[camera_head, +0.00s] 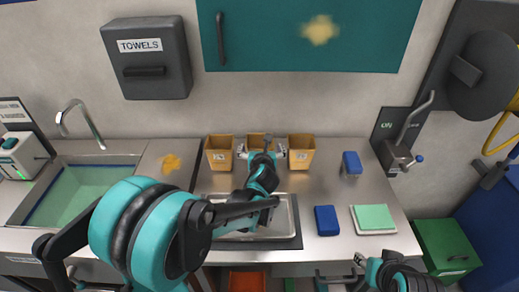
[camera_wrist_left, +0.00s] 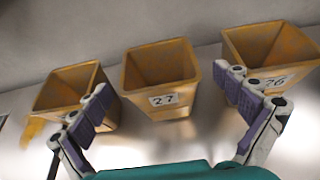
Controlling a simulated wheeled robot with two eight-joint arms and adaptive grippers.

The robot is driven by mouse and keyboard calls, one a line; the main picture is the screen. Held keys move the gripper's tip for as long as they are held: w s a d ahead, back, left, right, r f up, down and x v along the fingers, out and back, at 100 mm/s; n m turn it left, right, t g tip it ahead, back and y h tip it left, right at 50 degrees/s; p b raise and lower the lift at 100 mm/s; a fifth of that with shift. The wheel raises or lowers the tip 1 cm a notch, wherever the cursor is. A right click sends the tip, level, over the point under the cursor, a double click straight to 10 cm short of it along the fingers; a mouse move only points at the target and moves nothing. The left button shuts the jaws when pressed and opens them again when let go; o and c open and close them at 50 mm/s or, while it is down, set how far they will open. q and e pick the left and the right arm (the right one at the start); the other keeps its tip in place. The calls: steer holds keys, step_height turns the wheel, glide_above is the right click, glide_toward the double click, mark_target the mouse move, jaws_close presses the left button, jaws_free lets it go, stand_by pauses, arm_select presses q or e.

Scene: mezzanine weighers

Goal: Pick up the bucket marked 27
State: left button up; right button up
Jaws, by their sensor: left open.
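The bucket marked 27 (camera_wrist_left: 160,78) is yellow-brown, square and open-topped, and stands upright in the middle of three in the left wrist view. In the head view it (camera_head: 256,140) is partly hidden behind my left gripper (camera_head: 262,153). My left gripper (camera_wrist_left: 166,94) is open and empty, its purple-padded fingers spread on either side of bucket 27, in front of it. I cannot tell whether they touch anything. My right gripper (camera_head: 361,260) is at the lower right of the head view, small and partly cut off.
A metal tray (camera_head: 291,222) lies in front. A blue block (camera_head: 326,220), a green pad (camera_head: 374,217) and a sink (camera_head: 35,188) are farther off.

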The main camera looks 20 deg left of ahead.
mark_target(260, 138)
arm_select(q)
steer(key=shift+x, duration=1.05)
steer(key=b+x, duration=0.2)
steer(key=x, duration=0.2)
steer(key=shift+w+a+f, duration=0.1)
steer(key=shift+w+a, duration=0.1)
steer(key=shift+a, duration=0.05)
steer(key=shift+s, duration=0.15)
steer(key=c, duration=1.7)
